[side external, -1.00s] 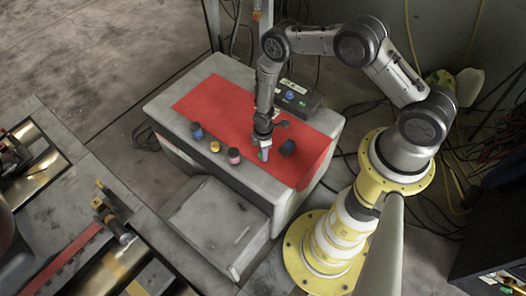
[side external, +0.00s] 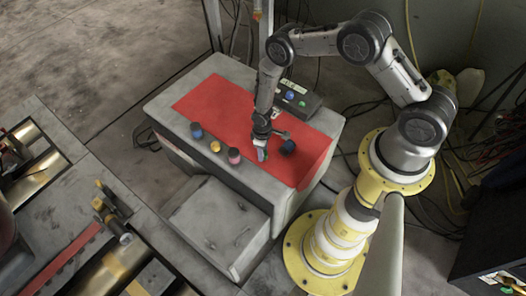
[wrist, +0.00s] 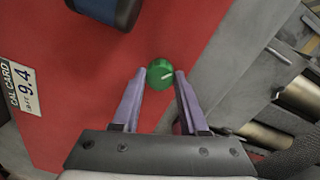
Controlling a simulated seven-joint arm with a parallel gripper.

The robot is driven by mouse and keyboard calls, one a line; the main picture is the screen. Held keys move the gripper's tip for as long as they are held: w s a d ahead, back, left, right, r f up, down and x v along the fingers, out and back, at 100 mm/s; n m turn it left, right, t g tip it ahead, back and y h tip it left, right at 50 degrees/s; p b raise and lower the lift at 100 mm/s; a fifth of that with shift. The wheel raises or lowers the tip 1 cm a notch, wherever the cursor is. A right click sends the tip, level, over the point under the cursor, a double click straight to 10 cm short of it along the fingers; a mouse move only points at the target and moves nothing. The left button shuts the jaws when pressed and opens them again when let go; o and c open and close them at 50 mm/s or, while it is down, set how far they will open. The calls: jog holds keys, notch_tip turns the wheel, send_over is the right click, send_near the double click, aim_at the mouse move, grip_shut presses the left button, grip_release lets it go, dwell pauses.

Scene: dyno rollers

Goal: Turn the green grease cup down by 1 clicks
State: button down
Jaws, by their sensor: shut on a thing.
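The green grease cup (wrist: 160,74) shows in the wrist view as a small round green cap with a pale line on its top. The line points to the right and slightly up. My gripper (wrist: 158,76) has its two purple fingertips on either side of the cap, shut on it. In the side view my gripper (side external: 262,154) points down at the front right of the red mat, and the cup is mostly hidden by the fingers.
A dark blue knob (side external: 287,147) stands close right of my gripper. A button box (side external: 298,98) stands behind.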

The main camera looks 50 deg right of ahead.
dwell(0.3)
jog(key=shift+c, duration=2.2)
grip_release()
jog(key=shift+r, duration=0.1)
notch_tip(320, 180, up, 14)
jog(key=shift+a, duration=0.25)
